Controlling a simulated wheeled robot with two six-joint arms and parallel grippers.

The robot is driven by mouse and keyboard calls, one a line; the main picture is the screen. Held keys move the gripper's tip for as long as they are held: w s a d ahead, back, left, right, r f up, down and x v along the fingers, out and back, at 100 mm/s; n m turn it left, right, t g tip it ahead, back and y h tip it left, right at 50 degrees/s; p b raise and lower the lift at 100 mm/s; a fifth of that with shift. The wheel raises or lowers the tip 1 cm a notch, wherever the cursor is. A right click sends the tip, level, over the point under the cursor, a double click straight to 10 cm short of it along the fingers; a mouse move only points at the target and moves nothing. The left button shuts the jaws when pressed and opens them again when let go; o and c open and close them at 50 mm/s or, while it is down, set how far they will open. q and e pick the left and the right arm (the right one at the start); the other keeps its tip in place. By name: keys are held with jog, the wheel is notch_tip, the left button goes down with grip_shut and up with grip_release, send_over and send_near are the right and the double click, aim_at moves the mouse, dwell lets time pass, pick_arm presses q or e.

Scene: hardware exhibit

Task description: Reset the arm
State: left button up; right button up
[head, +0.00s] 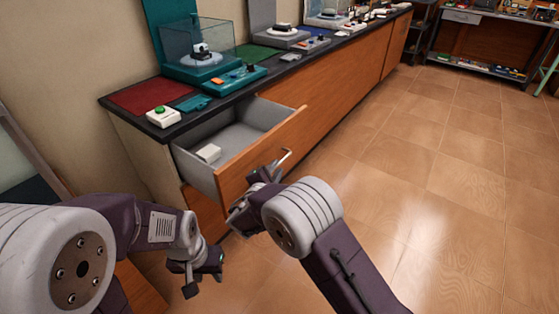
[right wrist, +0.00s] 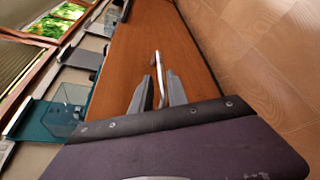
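My right gripper (head: 258,190) is in front of the pulled-out drawer (head: 262,150), close to its metal handle (head: 285,158). In the right wrist view its two grey fingers (right wrist: 158,92) stand apart, with the handle (right wrist: 158,65) reaching between them. I cannot tell whether either finger touches the handle. My left gripper (head: 203,277) hangs low, left of the right arm and below the drawer. Its fingers look apart, with nothing seen between them. Both arms are bent in front of me.
The wooden cabinet (head: 330,100) runs along the wall. The tiled floor (head: 440,170) is clear.

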jog(key=v, duration=0.3)
jog(key=shift+s, duration=0.15)
